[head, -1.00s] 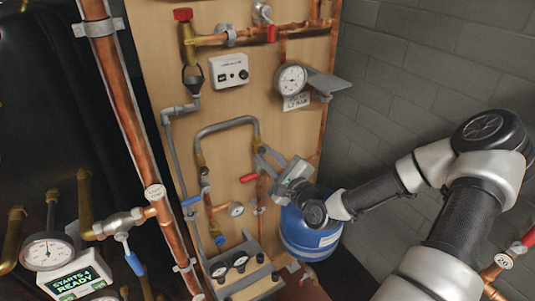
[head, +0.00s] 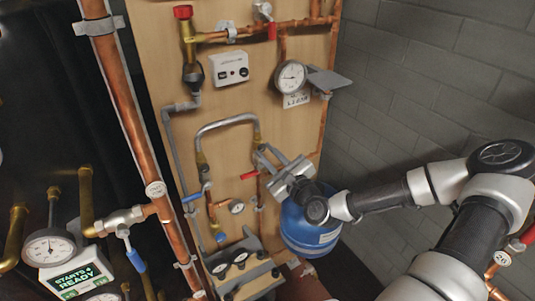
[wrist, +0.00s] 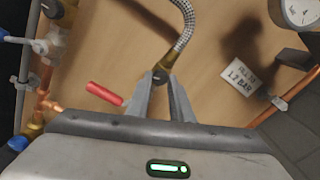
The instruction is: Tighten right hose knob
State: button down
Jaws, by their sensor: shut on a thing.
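The grey braided hose (head: 225,121) arches across the wooden board, and its upper stretch shows in the wrist view (wrist: 187,25). The right hose knob (head: 257,138) is a small dark brass fitting at the hose's right lower end. In the wrist view the knob (wrist: 160,75) sits between my fingertips. My gripper (head: 262,150) reaches it from the lower right and is shut on it, with one finger on each side (wrist: 160,84). The fingers partly hide the pipe below the knob. The left hose end (head: 202,160) meets another brass fitting.
A red lever (head: 249,175) sits just left of my fingers, also in the wrist view (wrist: 104,94). A blue tank (head: 308,228) stands under my wrist. A pressure gauge (head: 291,76) and label card (head: 296,99) are above right. A gauge block (head: 240,262) is below.

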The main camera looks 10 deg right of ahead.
jog(key=shift+r, duration=0.15)
jog(key=c, duration=1.6)
grip_release()
jog(key=shift+o, duration=0.2)
notch_tip(320, 180, up, 10)
